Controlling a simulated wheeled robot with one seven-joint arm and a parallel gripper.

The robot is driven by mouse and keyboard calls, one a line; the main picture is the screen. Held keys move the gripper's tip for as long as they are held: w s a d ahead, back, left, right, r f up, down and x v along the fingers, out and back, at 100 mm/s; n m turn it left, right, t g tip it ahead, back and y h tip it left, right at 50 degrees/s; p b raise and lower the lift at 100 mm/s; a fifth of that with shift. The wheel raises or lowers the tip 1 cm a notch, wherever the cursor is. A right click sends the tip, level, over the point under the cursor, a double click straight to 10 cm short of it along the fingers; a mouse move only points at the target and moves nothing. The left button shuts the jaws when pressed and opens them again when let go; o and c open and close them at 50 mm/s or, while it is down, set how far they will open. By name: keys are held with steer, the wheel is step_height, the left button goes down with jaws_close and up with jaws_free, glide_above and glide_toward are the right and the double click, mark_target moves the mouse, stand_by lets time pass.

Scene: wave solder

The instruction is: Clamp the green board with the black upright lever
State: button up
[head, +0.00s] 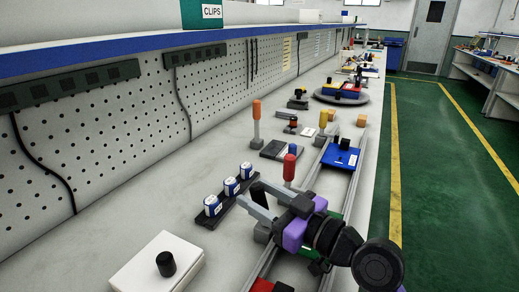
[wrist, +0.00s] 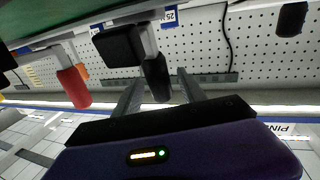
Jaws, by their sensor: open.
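The green board shows only in part behind my arm in the head view (head: 335,214); in the wrist view a green edge crosses the top left (wrist: 100,17). The black upright lever (wrist: 156,78) shows in the wrist view, on a grey bar beside a black block (wrist: 117,46). It appears in line with the gap between my fingers; I cannot tell whether they touch it.
A red-handled lever (head: 290,168) stands just behind my gripper, and an orange-handled one (head: 257,110) farther back. A dark strip with several cans (head: 222,208) lies left of my fingers. A white box with a black knob (head: 140,275) is at front left. A blue board (head: 341,156) lies beyond.

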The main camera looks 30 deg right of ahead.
step_height(320, 180, up, 20)
steer(key=p, duration=0.5)
